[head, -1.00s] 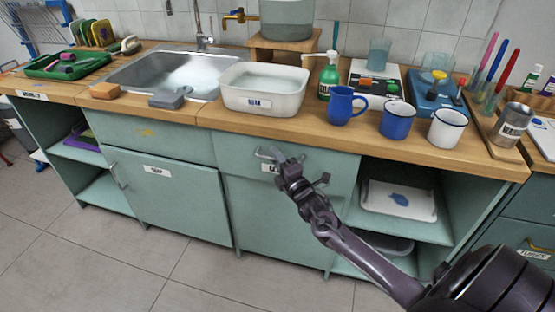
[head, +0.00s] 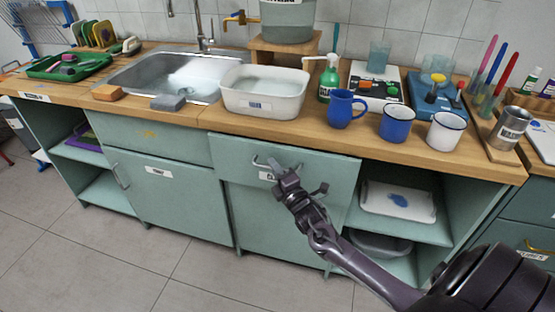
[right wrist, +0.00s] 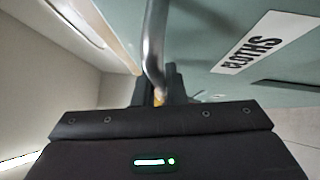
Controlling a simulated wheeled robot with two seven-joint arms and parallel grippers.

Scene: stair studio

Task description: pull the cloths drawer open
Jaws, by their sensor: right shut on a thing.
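The cloths drawer (head: 232,163) is the pale green drawer under the worktop, in the middle of the head view. Its front stands a little out from the cabinet. A white label reading CLOTHS (right wrist: 250,42) shows on it in the right wrist view. The drawer has a metal bar handle (head: 262,163), which also shows in the right wrist view (right wrist: 154,45). My right gripper (head: 281,173) is at this handle and shut on it; its fingers partly hide the handle and label. My left gripper is in neither view.
Above the drawer, the wooden worktop carries a white tub (head: 263,103), a blue jug (head: 341,110) and mugs near the front edge. A closed cabinet door (head: 165,200) is to the left. Open shelves with a white tray (head: 398,202) are to the right. The floor in front is clear.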

